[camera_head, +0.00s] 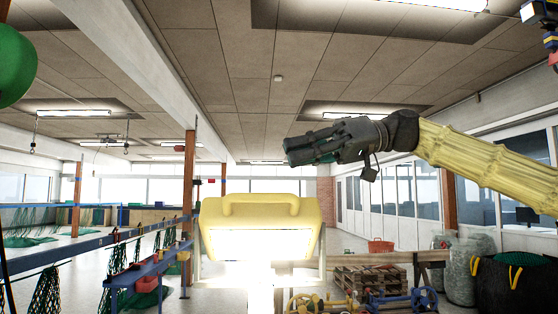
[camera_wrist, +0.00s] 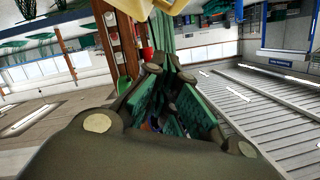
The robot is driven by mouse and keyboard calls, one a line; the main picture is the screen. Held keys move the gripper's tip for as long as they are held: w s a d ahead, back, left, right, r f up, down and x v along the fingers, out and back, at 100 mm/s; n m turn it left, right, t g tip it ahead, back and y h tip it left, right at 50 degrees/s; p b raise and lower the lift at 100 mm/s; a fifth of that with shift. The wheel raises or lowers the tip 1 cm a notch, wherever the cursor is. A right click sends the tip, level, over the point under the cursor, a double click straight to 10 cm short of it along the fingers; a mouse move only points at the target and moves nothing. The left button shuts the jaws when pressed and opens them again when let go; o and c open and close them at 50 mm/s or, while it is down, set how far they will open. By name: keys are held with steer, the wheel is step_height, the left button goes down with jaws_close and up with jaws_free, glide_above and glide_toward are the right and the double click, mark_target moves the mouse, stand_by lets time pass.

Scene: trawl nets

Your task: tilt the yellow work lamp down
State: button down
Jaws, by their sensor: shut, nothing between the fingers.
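The yellow work lamp (camera_head: 262,214) stands in the lower middle of the head view, with a handle on top. Its bright lit face is turned toward me and slightly down, and the glare hides what lies below it. My gripper (camera_head: 290,150) is above the lamp and a little to its right, apart from it in the picture, pointing left. Its fingers are shut and empty. In the wrist view my gripper (camera_wrist: 172,62) shows its green finger pads close together, and a yellow piece (camera_wrist: 135,8), likely the lamp, shows at the top edge.
A blue rail (camera_head: 90,240) with hanging green nets runs along the left. A wooden pallet (camera_head: 365,280), an orange basket (camera_head: 381,246) and a dark tub (camera_head: 510,285) stand at the right. A green ball (camera_head: 14,65) hangs at upper left. The air around my gripper looks clear.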

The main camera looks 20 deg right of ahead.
steer(key=shift+v, duration=1.4)
steer(key=shift+s, duration=0.15)
